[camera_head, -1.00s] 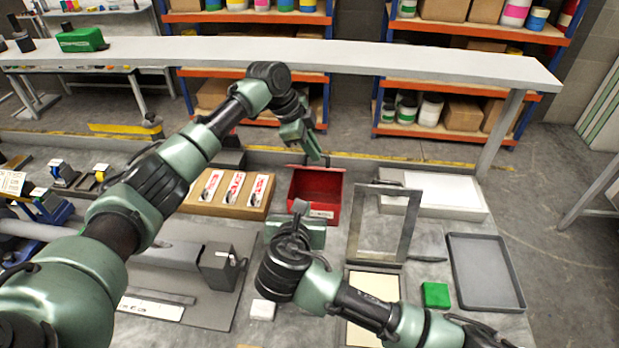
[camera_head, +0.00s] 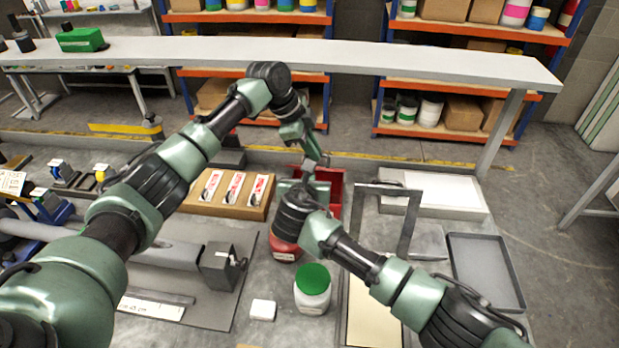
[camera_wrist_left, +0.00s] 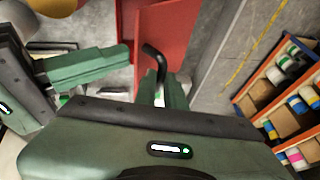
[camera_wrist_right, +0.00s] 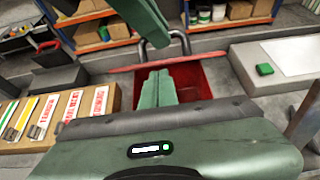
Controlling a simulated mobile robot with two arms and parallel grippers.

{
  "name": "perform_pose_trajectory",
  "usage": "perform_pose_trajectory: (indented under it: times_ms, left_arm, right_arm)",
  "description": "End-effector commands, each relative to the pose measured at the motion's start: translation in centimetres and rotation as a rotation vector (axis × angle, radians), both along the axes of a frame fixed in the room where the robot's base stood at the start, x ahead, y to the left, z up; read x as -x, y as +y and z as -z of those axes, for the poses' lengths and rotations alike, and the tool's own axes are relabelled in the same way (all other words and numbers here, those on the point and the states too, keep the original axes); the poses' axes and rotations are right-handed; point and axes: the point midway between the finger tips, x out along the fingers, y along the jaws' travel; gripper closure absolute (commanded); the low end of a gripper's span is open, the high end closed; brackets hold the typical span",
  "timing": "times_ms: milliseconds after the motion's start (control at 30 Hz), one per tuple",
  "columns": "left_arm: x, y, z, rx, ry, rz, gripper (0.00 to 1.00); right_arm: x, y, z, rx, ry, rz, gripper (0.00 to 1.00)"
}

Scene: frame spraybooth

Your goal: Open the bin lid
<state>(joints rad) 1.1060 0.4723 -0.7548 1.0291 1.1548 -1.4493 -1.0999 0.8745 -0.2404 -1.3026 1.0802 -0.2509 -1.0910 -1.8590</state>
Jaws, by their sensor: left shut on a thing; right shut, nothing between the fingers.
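The red bin (camera_head: 333,178) stands on the table beyond my arms; its inside shows in the head view and in the right wrist view (camera_wrist_right: 190,85). The lid (camera_wrist_right: 165,62) shows in the right wrist view as a thin red strip over the bin, raised at an angle I cannot judge. My left gripper (camera_head: 311,166) is shut on the black curved handle (camera_wrist_left: 154,62) of the lid. My right gripper (camera_wrist_right: 156,88) is shut and empty, close in front of the bin. Its arm partly hides the bin in the head view.
A cardboard box (camera_head: 228,207) with labels is left of the bin. A grey upright frame (camera_head: 409,220) and a white sheet (camera_head: 445,190) are to its right. A green-capped jar (camera_head: 313,287) stands nearer. A grey tray (camera_head: 484,270) lies at the right.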

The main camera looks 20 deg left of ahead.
Motion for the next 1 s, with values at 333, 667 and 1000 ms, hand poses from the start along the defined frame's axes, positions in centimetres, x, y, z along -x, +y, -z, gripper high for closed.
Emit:
perform_pose_trajectory:
  times_ms: [333, 667, 1000]
  left_arm:
    - [0.1, 0.3, 0.6, -0.008, 0.006, -0.008, 1.0]
    - [0.3, 0.2, 0.8, -0.008, 0.014, -0.004, 1.0]
    - [0.4, 0.1, 0.7, -0.007, 0.017, 0.0, 0.68]
  right_arm:
    - [-0.1, 0.0, -0.1, 0.0, 0.0, 0.0, 1.0]
    - [-1.3, 0.2, -1.7, -0.001, -0.007, 0.001, 1.0]
    - [-1.4, 0.1, -1.9, -0.002, -0.011, 0.001, 1.0]
